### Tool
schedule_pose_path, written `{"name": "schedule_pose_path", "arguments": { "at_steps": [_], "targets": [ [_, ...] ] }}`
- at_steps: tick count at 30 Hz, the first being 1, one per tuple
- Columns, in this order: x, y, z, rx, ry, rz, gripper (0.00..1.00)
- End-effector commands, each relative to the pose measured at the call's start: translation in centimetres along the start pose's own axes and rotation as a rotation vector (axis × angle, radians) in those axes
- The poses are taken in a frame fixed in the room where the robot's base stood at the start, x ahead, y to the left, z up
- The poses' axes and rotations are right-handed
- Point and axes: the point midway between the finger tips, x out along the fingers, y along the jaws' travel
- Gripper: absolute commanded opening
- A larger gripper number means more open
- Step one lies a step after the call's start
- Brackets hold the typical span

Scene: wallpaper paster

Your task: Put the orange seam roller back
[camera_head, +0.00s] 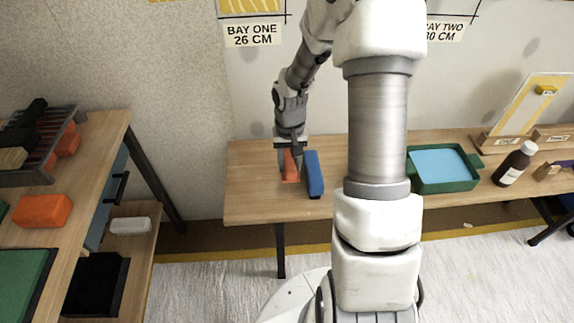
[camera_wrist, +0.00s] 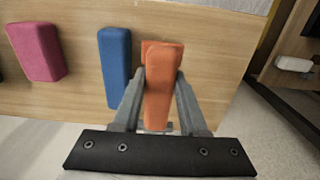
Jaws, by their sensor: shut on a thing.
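The orange seam roller (camera_wrist: 161,95) is a plain orange block between the two grey fingers of my gripper (camera_wrist: 160,78). My gripper is shut on it. In the head view the orange roller (camera_head: 291,168) shows below my gripper, over the left part of the long wooden table (camera_head: 255,200). I cannot tell whether its lower end touches the tabletop. A blue block (camera_head: 314,174) lies close to its right; it also shows in the wrist view (camera_wrist: 115,65).
A pink block (camera_wrist: 38,52) lies beyond the blue one. A green tray (camera_head: 474,160) and brown bottle (camera_head: 514,165) stand farther right. On the left bench are another orange block (camera_head: 41,210) and a dark rack (camera_head: 62,125). Bare tabletop lies left of the roller.

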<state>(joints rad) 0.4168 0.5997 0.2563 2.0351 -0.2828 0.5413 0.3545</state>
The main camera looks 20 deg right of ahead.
Motion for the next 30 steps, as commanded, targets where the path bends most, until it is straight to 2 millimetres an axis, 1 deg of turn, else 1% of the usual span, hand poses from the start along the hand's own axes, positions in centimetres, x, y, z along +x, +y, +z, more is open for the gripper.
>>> {"name": "schedule_pose_path", "arguments": {
  "at_steps": [1, 3, 9, 12, 15, 18, 22, 30],
  "targets": [
    [1.1, -1.3, 0.2, -0.008, 0.0, -0.001, 0.0],
    [2.2, -2.9, 0.5, -0.007, 0.0, -0.001, 0.0],
    [4.8, -7.3, 1.4, -0.007, 0.001, -0.001, 0.0],
    [5.9, -9.1, 1.7, -0.006, 0.001, -0.001, 0.0],
    [7.6, -8.7, 1.7, 0.001, -0.001, 0.0, 0.0],
    [8.5, -8.7, 1.6, 0.0, 0.001, -0.001, 0.0],
    [8.9, -8.7, 1.6, 0.0, 0.002, -0.001, 0.0],
    [8.9, -8.7, 1.6, 0.0, 0.002, -0.001, 0.0]
  ]
}}
